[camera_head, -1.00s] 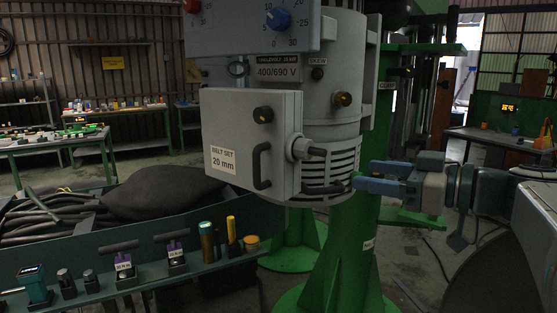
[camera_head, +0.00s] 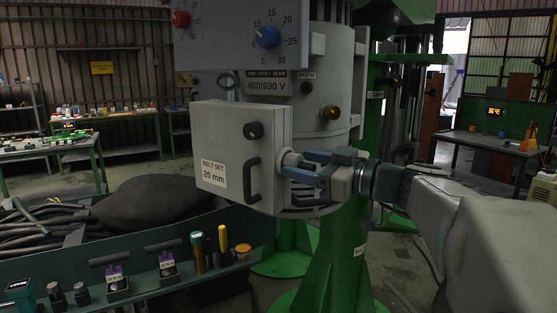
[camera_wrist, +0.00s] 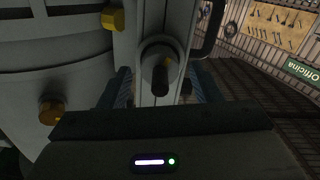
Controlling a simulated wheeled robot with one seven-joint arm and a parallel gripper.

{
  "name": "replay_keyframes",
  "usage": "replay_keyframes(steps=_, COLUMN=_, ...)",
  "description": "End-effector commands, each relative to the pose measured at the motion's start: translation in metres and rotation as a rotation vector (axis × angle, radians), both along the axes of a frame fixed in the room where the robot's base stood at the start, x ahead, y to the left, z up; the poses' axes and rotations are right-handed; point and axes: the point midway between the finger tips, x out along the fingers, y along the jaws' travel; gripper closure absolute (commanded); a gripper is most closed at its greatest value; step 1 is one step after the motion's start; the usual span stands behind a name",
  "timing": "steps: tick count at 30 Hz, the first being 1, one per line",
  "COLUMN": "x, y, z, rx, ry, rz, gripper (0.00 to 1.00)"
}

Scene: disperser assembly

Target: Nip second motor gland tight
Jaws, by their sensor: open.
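The grey motor (camera_head: 335,95) hangs on the green column, with its terminal box (camera_head: 212,145) labelled "BELT SET 20 mm" on the front. A grey cable gland (camera_head: 291,158) sticks out of the box's right side. It also shows in the wrist view as a round gland (camera_wrist: 158,52) with a dark stub pointing toward the camera. My gripper (camera_head: 296,164) is open, its blue fingers at the gland. In the wrist view the fingers of my gripper (camera_wrist: 163,88) lie on either side of it. Whether they touch it cannot be told. The lower dark stub is mostly hidden.
A black handle (camera_head: 250,180) is on the box front beside the gland. Brass plugs (camera_head: 331,112) sit on the motor. A control panel (camera_head: 240,35) with knobs is above. A green bench (camera_head: 120,300) with tools and dark hoses stands at lower left.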

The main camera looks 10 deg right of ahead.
Motion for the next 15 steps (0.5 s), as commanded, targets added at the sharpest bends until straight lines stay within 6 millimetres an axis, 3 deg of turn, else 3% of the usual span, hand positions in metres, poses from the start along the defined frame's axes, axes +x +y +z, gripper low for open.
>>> replay_keyframes(steps=10, x=0.0039, y=0.0040, z=0.0001, rx=0.000, ry=0.000, rz=-0.001, gripper=0.42)
replay_keyframes(steps=11, x=0.0039, y=0.0039, z=0.0000, rx=0.000, ry=0.000, rz=-0.001, gripper=0.45)
replay_keyframes(steps=15, x=0.0038, y=0.0038, z=0.0000, rx=0.000, ry=0.000, rz=0.000, gripper=0.84)
